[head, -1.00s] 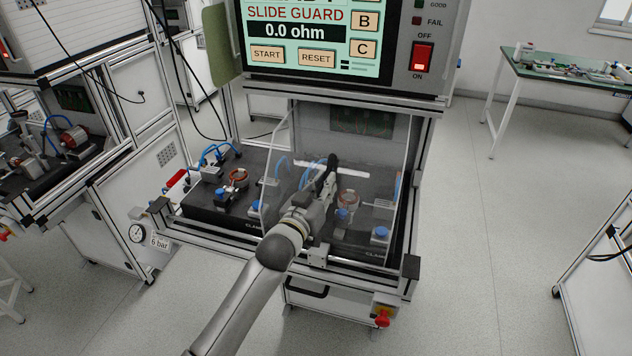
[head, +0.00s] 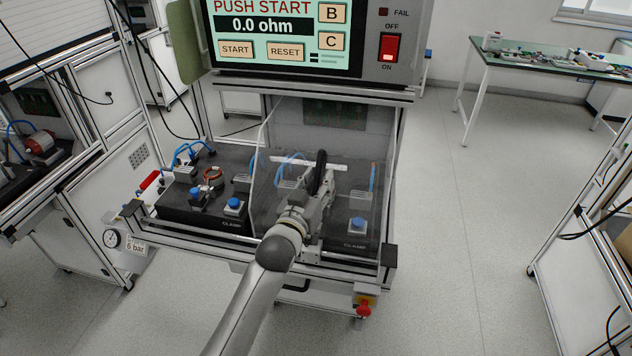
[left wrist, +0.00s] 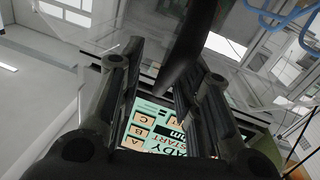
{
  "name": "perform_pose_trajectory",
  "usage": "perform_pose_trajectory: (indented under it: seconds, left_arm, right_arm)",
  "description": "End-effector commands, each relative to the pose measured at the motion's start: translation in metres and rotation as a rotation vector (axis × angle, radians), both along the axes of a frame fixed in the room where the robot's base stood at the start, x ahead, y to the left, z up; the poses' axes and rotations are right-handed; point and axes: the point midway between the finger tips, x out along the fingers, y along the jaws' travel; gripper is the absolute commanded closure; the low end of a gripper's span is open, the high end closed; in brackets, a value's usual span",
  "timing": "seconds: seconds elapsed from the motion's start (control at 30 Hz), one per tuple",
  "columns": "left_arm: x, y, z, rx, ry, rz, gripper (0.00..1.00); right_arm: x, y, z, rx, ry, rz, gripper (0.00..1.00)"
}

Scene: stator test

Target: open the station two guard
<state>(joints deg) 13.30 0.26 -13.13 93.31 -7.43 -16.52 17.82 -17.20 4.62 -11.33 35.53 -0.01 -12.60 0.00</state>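The clear guard panel (head: 345,190) stands over the right-hand fixture of the middle bench, near the right corner post. The left-hand fixture (head: 205,195), with its copper-coloured ring and blue buttons, is uncovered. My left gripper (head: 318,178) is at the guard's front, by a dark upright bar that looks like its handle. In the left wrist view my left gripper's fingers (left wrist: 160,75) stand apart, with a dark bar (left wrist: 182,60) partly between them; whether they touch it is unclear. My arm hides part of the right fixture. My right gripper is not in view.
The tester screen (head: 275,30) above the bench reads "PUSH START" and 0.0 ohm. A red emergency button (head: 363,310) sits at the bench's lower right. Another bench (head: 60,180) stands at left. The floor at right (head: 460,220) is free.

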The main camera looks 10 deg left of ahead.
Motion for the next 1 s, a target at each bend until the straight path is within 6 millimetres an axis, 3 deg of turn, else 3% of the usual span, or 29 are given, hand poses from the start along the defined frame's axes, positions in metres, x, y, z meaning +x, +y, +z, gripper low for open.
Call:
perform_pose_trajectory:
  seconds: [0.3,0.47,0.8,1.0]
  left_arm:
    - [-0.001,0.002,0.0,0.001,-0.001,0.002,0.65]
    - [-0.014,0.004,-0.001,0.001,0.0,0.003,0.65]
    - [-0.078,0.015,-0.001,0.0,0.002,0.002,0.65]
    - [-0.106,0.02,-0.001,0.001,0.002,0.001,0.65]
  right_arm:
    - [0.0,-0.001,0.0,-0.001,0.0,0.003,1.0]
    - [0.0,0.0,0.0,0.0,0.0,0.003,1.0]
    - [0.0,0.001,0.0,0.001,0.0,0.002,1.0]
    - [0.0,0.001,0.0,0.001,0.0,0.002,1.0]
